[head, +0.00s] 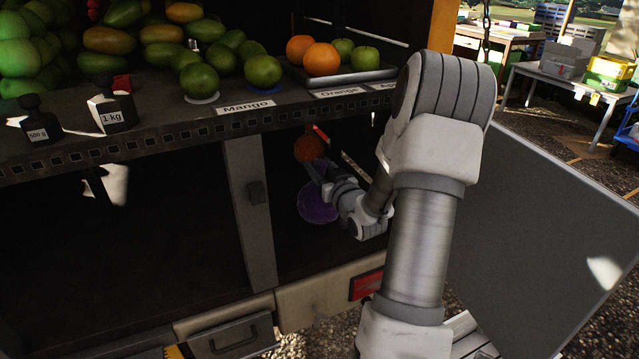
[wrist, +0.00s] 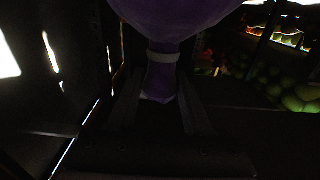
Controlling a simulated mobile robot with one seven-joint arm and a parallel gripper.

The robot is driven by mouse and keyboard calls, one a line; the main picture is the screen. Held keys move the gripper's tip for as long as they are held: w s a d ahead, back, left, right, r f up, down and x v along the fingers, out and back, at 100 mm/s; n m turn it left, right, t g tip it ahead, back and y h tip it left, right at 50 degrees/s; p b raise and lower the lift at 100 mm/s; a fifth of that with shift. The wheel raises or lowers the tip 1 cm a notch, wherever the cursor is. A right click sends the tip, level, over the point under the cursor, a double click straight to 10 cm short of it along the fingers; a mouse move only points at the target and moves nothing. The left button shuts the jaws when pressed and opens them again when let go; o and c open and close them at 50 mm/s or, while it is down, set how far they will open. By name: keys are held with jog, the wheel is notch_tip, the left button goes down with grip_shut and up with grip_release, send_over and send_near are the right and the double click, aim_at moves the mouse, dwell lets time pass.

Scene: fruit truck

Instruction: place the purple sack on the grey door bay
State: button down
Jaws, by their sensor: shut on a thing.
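The purple sack (head: 318,207) is inside the dark lower bay behind the open grey door (head: 560,200), mostly below my gripper (head: 322,176). The wrist view shows the sack's rounded body (wrist: 175,14) at the top, a pale tie around its neck and its gathered end between the fingers. My gripper is shut on that gathered end. The arm reaches into the bay (head: 290,259) from the right. I cannot tell whether the sack touches the bay floor.
An orange-red round object (head: 309,147) is in the bay just behind my gripper. A grey post (head: 250,210) bounds the bay on the left. The fruit shelf (head: 230,122) hangs above, with mangoes, oranges and apples. The lower bay left of the post is dark.

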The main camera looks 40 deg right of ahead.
jog(key=shift+f+b, duration=0.75)
jog(key=shift+f, duration=1.25)
jog(key=shift+f, duration=0.1)
jog(key=shift+c, duration=1.6)
grip_release()
jog(key=shift+r, duration=0.25)
jog(key=p+v, duration=0.1)
jog(key=v, duration=1.1)
